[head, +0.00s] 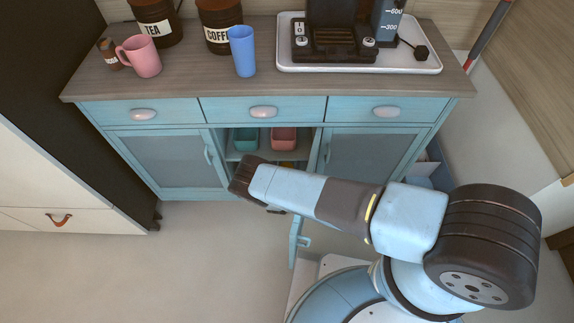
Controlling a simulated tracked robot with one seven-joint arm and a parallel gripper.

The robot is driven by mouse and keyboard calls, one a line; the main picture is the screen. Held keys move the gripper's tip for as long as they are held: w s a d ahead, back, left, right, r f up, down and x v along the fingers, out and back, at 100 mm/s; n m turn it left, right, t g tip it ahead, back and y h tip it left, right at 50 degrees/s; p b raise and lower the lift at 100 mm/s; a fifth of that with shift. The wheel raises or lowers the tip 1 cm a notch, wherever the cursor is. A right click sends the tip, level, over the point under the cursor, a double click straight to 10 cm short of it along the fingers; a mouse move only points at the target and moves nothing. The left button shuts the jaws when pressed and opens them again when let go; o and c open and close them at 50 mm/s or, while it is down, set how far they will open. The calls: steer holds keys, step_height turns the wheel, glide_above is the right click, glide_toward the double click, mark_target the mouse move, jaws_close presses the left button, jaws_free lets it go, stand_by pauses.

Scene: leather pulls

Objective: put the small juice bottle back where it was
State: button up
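I cannot pick out the small juice bottle with certainty. A small brown container with a label (108,53) stands on the counter at the far left, beside the pink mug; I cannot tell what it is. My arm reaches left across the front of the blue cabinet (178,160). My gripper (246,180) is at its dark end, in front of the open middle compartment. The fingers are mostly hidden, so I cannot see whether they are open or hold something.
A teal bin (245,139) and a red bin (284,138) sit on the compartment's shelf. An open cabinet door (296,240) stands out below my arm. The counter holds a pink mug (140,56), a blue cup (243,50), canisters and a tray (430,65). Floor is clear at left.

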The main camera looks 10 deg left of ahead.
steer(key=s, duration=1.2)
steer(key=shift+d, duration=0.25)
steer(key=shift+r, duration=0.1)
stand_by(0.8)
